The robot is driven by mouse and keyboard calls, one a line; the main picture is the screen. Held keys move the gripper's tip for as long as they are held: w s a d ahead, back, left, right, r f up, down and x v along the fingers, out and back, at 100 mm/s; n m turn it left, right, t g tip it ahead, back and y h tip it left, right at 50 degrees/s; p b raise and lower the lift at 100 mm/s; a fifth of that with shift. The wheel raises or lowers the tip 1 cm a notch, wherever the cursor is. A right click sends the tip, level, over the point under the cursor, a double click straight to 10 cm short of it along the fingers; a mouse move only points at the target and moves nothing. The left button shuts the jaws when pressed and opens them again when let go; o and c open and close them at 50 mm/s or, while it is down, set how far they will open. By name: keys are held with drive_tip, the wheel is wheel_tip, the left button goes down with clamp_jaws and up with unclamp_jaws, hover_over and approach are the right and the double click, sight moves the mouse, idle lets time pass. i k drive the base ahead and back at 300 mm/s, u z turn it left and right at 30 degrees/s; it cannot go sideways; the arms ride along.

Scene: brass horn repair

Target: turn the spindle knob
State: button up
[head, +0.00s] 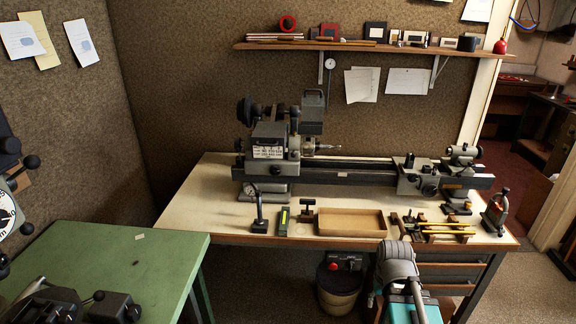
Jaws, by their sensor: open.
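A grey lathe (270,139) stands on the cream-topped workbench, its headstock at the left and its long bed running right. A dark round knob or wheel (245,110) sits at the upper left of the headstock. Smaller dark knobs (294,112) show near the top of the headstock. I cannot tell for certain which of these is the spindle knob. A thin spindle nose (324,147) points right from the headstock. My gripper is not in view.
The workbench (207,185) carries a shallow wooden tray (350,212), small tools and brass-coloured rods (446,228). A green table (100,270) stands at the left. A grey and teal object (397,262) rises before the bench. A shelf (345,45) hangs above the lathe.

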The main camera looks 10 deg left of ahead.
sight(275, 170)
drive_tip(key=u, duration=0.15)
drive_tip(key=i, duration=0.9)
drive_tip(key=u, duration=0.6)
